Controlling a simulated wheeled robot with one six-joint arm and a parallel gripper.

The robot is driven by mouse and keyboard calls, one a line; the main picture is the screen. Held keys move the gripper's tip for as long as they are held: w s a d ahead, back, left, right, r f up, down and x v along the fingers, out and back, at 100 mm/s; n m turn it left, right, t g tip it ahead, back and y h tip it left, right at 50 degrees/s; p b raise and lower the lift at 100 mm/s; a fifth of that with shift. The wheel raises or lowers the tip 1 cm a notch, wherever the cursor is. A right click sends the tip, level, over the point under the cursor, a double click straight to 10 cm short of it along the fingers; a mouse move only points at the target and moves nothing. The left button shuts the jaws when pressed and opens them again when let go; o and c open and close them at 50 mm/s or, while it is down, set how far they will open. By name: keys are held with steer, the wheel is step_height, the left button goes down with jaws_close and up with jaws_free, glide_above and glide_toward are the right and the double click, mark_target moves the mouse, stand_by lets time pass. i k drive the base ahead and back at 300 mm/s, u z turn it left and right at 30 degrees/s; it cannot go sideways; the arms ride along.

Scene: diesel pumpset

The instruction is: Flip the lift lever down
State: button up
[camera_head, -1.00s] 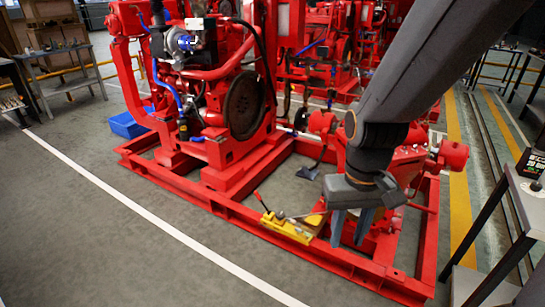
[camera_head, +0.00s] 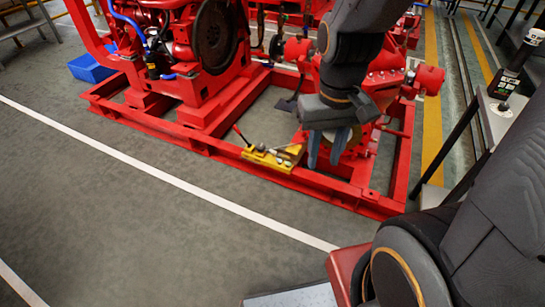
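A yellow block (camera_head: 268,159), apparently a lifting device, sits on the front rail of the red base frame. A thin lever (camera_head: 241,136) with a dark and red handle rises from its left end and leans up to the left; it is probably the lift lever. A short grey metal part lies on top of the block. My gripper (camera_head: 327,149) points down just to the right of the block. Its two blue-grey fingers are apart with nothing seen between them. Gripper and lever do not touch in the picture.
The red base frame (camera_head: 300,180) carries a red engine (camera_head: 180,70) at left and red pump parts (camera_head: 385,80) behind my gripper. A blue box (camera_head: 91,68) stands at far left. A control stand (camera_head: 500,100) is at right. The floor in front is clear.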

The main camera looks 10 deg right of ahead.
mark_target(236, 128)
steer(key=u, duration=1.75)
steer(key=i, duration=0.95)
steer(key=z, duration=1.75)
